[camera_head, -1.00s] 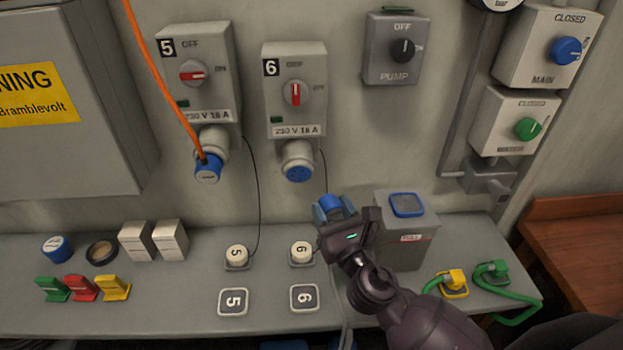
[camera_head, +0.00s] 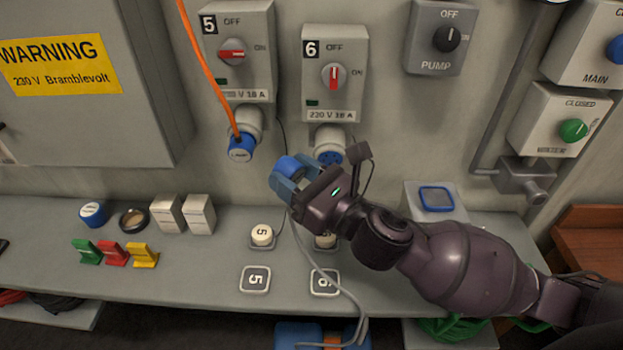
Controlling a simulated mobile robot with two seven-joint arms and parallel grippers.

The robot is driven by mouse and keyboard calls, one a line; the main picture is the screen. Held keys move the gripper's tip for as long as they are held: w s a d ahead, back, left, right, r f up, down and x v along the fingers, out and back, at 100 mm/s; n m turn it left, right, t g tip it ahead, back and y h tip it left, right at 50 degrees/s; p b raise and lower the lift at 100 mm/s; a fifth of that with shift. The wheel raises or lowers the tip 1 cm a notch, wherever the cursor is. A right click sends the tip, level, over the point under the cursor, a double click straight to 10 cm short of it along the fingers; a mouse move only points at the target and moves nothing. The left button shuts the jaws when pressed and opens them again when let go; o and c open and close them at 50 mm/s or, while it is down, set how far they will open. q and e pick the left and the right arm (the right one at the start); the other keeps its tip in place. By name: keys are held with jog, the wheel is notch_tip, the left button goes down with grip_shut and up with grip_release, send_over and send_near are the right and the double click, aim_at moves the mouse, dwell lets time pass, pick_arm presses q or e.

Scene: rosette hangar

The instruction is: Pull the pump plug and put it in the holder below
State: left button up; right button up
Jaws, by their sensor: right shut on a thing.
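My right gripper (camera_head: 285,180) is shut on a blue plug (camera_head: 289,164), held in front of the wall and above the bench. A grey cable (camera_head: 322,268) hangs below the gripper and runs over the bench's front edge. The blue-faced socket (camera_head: 330,157) under switch box 6 (camera_head: 335,73) shows no plug in it; the gripper is just left of and below it. Box 6's red handle stands upright, toward OFF. The grey pump switch (camera_head: 446,38) also has its handle upright, toward OFF. My left gripper is not in view.
A blue plug with an orange cable (camera_head: 240,150) sits in socket 5. A grey box (camera_head: 436,203) stands right. Blue items lie below the bench (camera_head: 299,335).

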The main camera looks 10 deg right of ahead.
jog(key=shift+s+a+r, duration=0.1)
jog(key=shift+a+r, duration=0.25)
jog(key=shift+a, duration=0.1)
jog(key=shift+n+g+y, duration=0.3)
jog(key=shift+g+y, duration=0.1)
jog(key=w+a+f+n+g+y, duration=0.4)
jog(key=f+g, duration=0.1)
jog(key=g, duration=0.1)
jog(key=shift+w+a+f+y, duration=0.15)
jog(key=shift+w+f+y, duration=0.15)
jog(key=shift+r, duration=0.1)
jog(key=s+d+r+m+t+h, duration=0.4)
jog(key=d+r+m+t+h, duration=0.3)
jog(key=d+r+t+h, duration=0.1)
jog(key=shift+s+d+r+m+t+h, duration=0.35)
jog(key=shift+r+t+h, duration=0.5)
jog(key=shift+r, duration=0.7)
jog(key=shift+a+h, duration=0.15)
jog(key=shift+h, duration=0.2)
jog(key=w+a+m+t+h, duration=0.1)
jog(key=w+a+m+h, duration=0.3)
jog(key=w+a+h, duration=0.3)
jog(key=shift+a, duration=1.8)
